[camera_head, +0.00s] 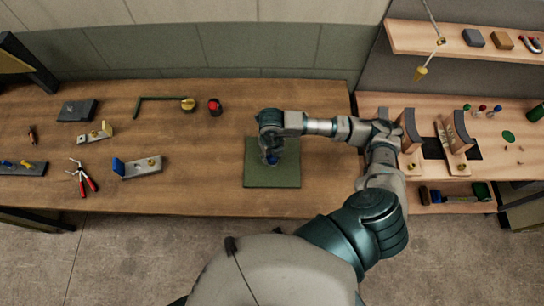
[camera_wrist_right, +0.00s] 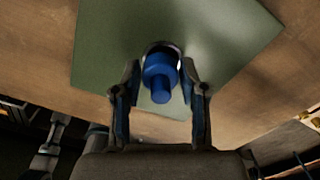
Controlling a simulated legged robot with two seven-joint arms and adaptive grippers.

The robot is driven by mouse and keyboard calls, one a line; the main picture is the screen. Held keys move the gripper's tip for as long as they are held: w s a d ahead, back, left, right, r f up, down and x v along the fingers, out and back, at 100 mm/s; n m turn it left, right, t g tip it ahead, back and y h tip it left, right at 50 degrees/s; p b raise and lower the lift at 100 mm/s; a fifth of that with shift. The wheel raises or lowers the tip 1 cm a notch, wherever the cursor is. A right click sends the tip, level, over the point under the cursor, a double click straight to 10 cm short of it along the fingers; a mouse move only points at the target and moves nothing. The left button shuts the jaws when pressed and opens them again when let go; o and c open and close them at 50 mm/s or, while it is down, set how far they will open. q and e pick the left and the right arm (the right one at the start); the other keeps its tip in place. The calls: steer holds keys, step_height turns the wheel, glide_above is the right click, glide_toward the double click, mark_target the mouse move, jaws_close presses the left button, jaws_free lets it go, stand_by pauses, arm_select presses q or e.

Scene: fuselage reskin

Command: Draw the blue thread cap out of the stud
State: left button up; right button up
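The blue thread cap (camera_wrist_right: 160,77) shows in the right wrist view, with a wide round part and a narrower knob towards the camera. A dark, shiny round rim shows behind it, perhaps the stud, which the cap mostly hides. In the head view the blue cap (camera_head: 272,158) is small, over the green mat and partly hidden by my gripper. My right gripper (camera_wrist_right: 160,68) points down over the mat, its fingers spread on either side of the cap. A narrow gap seems to show beside the cap. My left gripper is not in view.
The green mat (camera_head: 272,178) lies on the wooden table (camera_head: 220,190). To the left are a metal bracket with a blue end (camera_head: 140,168), red-handled pliers (camera_head: 83,178) and a dark box (camera_head: 77,111). At right, a bench holds curved supports (camera_head: 458,132).

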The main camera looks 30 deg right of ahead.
steer(key=shift+c, duration=0.6)
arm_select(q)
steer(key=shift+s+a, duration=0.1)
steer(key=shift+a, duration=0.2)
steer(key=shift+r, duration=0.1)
arm_select(e)
steer(key=shift+d+r, duration=0.15)
steer(key=shift+d+r+p, duration=0.2)
steer(key=shift+r+p, duration=0.1)
steer(key=shift+p, duration=0.05)
steer(key=shift+a+r+p, duration=0.25)
steer(key=shift+r+p, duration=0.1)
steer(key=shift+r, duration=0.25)
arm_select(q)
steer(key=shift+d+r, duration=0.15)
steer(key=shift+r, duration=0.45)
arm_select(e)
steer(key=shift+r, duration=0.1)
